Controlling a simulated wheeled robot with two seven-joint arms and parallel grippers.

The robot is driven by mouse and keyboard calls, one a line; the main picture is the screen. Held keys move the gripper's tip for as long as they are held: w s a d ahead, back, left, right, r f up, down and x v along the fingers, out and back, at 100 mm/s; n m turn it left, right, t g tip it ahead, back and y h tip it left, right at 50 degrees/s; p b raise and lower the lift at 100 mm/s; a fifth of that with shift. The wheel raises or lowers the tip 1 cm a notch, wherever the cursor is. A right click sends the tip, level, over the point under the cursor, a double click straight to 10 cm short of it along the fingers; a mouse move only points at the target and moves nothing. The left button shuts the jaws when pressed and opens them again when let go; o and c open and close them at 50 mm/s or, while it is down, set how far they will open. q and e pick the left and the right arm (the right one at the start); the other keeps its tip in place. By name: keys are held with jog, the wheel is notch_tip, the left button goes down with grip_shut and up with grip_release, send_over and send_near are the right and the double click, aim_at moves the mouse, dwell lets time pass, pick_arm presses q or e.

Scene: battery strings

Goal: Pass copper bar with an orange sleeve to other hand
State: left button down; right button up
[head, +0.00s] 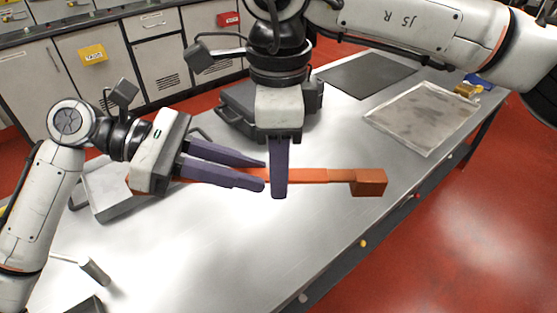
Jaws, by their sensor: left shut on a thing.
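The copper bar with an orange sleeve (311,175) is held level above the table, with a block-like end at the right. Its left end shows beside the body of my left gripper (265,174). The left gripper's purple fingers are shut on the bar. My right gripper (279,196) comes down from above, and its finger crosses in front of the bar just right of the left fingertips. Only one right finger shows clearly, so its opening and any contact with the bar cannot be told.
The metal table (215,245) lies below. A dark grey case (232,122) stands behind the grippers. A shallow tray (400,132) and a dark mat (365,75) lie at the back right. Another tray (110,208) is at the left, with a hammer-like tool (95,271) nearer.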

pick_arm(q)
jog(key=shift+r, duration=0.15)
pick_arm(e)
grip_shut()
pick_arm(q)
jog(key=c, duration=1.5)
grip_release()
pick_arm(e)
jog(key=shift+r, duration=0.1)
pick_arm(q)
jog(key=shift+a, duration=0.1)
jog(key=v, duration=1.1)
jog(key=shift+a+r, duration=0.1)
jog(key=shift+a, duration=0.3)
